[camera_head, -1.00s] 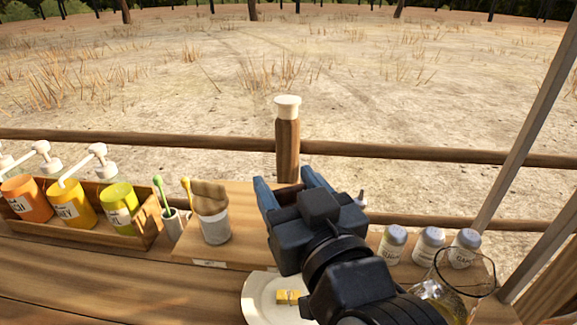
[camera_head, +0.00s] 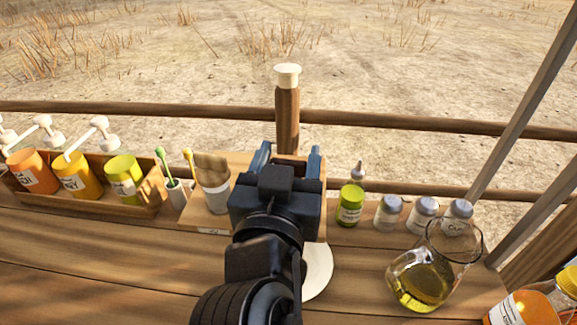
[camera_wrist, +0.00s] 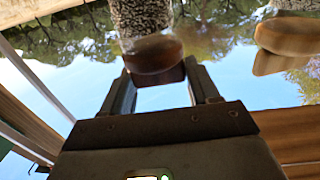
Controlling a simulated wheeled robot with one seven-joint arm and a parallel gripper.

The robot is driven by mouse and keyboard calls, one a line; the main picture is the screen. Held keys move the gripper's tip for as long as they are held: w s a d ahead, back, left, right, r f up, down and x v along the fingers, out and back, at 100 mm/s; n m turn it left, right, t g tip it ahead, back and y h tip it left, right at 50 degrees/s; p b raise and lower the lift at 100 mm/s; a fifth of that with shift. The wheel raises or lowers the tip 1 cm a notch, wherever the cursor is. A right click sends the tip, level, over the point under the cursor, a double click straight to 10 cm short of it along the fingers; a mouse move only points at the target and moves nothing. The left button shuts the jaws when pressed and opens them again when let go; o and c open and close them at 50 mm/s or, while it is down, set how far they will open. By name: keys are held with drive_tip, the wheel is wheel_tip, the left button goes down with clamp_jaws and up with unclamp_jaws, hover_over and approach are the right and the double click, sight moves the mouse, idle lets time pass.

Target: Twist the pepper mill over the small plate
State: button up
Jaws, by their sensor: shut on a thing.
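My gripper (camera_head: 290,152) is shut on the pepper mill. In the wrist view, which is upside down, the mill (camera_wrist: 152,54) sits between my fingers, with a brown wooden part at the fingertips and a dark speckled part at the picture's top edge. In the head view, a tall brown cylinder with a cream cap (camera_head: 287,105) rises beyond my fingers; its base is hidden, and I cannot tell whether it is part of the mill. The small white plate (camera_head: 319,272) lies under my arm, mostly covered.
A white cup with a beige top (camera_head: 215,193) and a holder with brushes (camera_head: 177,192) stand left. Pump jars in a wooden crate (camera_head: 148,200) stand farther left. A green bottle (camera_head: 350,207), several grey-capped shakers (camera_head: 388,212) and an oil jug (camera_head: 420,280) are right.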

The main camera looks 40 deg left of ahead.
drive_tip(key=shift+f+m+t+h+b, duration=0.1)
drive_tip(key=shift+m+t+h+b, duration=0.45)
drive_tip(key=shift+h+b, duration=0.4)
drive_tip(key=o, duration=1)
drive_tip(key=shift+c, duration=0.2)
drive_tip(key=b+v, duration=0.1)
drive_tip(key=v, duration=0.6)
drive_tip(key=shift+s+b, duration=0.3)
drive_tip(key=shift+s, duration=0.1)
drive_tip(key=shift+d, duration=0.15)
